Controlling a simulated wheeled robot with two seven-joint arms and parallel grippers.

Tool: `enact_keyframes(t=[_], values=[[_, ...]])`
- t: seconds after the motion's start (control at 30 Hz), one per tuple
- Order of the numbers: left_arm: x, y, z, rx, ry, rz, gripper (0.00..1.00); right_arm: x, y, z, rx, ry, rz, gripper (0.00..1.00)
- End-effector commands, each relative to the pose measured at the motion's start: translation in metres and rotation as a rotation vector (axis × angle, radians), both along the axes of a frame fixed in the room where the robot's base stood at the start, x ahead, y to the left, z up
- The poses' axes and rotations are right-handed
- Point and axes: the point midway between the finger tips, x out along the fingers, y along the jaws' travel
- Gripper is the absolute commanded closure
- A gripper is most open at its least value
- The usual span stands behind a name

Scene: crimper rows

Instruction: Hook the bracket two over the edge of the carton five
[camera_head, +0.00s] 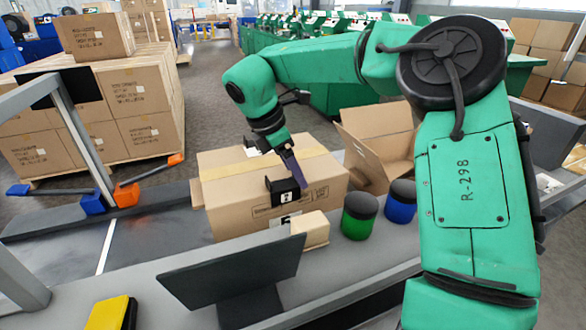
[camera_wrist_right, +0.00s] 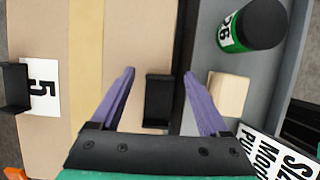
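The carton five (camera_head: 225,200) is a large taped cardboard box; its "5" label (camera_head: 278,220) shows low on the front face. Another "5" label (camera_wrist_right: 42,88) shows on top, by its far edge. The bracket two (camera_head: 287,191) is black with a white number mark and sits at the carton's near top edge, its marked face towards the head camera. My right gripper (camera_head: 289,172) has purple fingers and is above it. In the right wrist view the fingers are apart, with the bracket (camera_wrist_right: 158,98) between them and gaps on both sides. My left gripper is not in view.
A second black bracket (camera_wrist_right: 15,88) sits at the carton's far edge. A small tan block (camera_head: 312,230), a green canister (camera_head: 359,217) and a blue canister (camera_head: 400,203) stand in front and to the right. An open box (camera_head: 380,140) stands behind. A dark panel (camera_head: 235,272) is in front.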

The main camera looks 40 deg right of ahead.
Motion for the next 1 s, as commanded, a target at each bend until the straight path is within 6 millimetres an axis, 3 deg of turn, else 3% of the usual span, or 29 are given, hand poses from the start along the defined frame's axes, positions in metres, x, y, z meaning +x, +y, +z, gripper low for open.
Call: enact_keyframes(t=[0.2, 0.37, 0.5, 0.7, 0.83, 1.0], values=[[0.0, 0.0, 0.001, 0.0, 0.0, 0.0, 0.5, 0.001, 0.001, 0.002, 0.0, -0.001, 0.0, 0.21], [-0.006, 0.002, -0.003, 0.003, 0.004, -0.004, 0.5, 0.003, 0.009, 0.023, 0.002, -0.001, 0.0, 0.21], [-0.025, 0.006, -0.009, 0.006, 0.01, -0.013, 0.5, 0.008, 0.023, 0.062, 0.003, -0.003, 0.001, 0.21], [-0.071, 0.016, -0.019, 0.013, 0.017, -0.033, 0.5, 0.013, 0.042, 0.113, 0.002, 0.001, 0.001, 0.21], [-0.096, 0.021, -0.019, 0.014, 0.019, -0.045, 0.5, 0.016, 0.049, 0.129, 0.001, 0.001, 0.001, 0.21], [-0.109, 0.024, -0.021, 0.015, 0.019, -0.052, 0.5, 0.016, 0.053, 0.135, 0.0, 0.001, 0.0, 0.21]])
